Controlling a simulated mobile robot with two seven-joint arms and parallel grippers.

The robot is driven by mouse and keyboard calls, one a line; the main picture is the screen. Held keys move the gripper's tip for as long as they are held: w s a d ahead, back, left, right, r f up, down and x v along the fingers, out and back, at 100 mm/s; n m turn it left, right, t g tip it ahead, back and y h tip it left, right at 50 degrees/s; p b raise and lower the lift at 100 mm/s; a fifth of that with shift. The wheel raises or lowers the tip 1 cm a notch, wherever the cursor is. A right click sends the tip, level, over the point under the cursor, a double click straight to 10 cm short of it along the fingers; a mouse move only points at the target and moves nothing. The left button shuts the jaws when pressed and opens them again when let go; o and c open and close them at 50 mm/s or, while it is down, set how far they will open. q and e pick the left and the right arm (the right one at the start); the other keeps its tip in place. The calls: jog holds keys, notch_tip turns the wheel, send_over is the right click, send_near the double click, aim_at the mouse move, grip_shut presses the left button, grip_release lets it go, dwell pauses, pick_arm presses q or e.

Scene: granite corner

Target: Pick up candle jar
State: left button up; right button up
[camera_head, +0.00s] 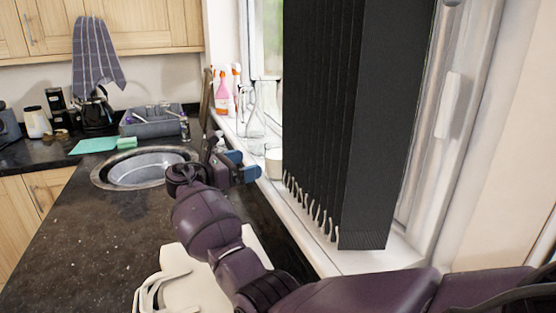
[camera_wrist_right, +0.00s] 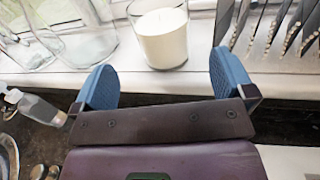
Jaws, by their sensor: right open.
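The candle jar (camera_head: 274,163) is a small clear glass with cream-white wax, standing upright on the white window sill beside the dark blind. In the right wrist view the candle jar (camera_wrist_right: 160,36) stands just beyond the fingertips, roughly centred between them. My right gripper (camera_head: 243,168) reaches toward the sill, with its blue fingers near the jar. In the wrist view the right gripper (camera_wrist_right: 165,85) is open and empty, its two blue pads wide apart. My left gripper is not in view.
Clear glass bottles (camera_head: 255,118) stand left of the jar on the sill (camera_head: 262,187). The dark vertical blind (camera_head: 340,110) hangs close on the right. A round metal sink (camera_head: 145,168) is set in the dark counter (camera_head: 85,240). Spray bottles (camera_head: 222,95) stand farther back.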

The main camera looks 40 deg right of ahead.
aim_at(266, 158)
jog(key=d, duration=0.9)
jog(key=shift+s+d+f, duration=0.15)
jog(key=shift+s, duration=0.1)
jog(key=c, duration=0.9)
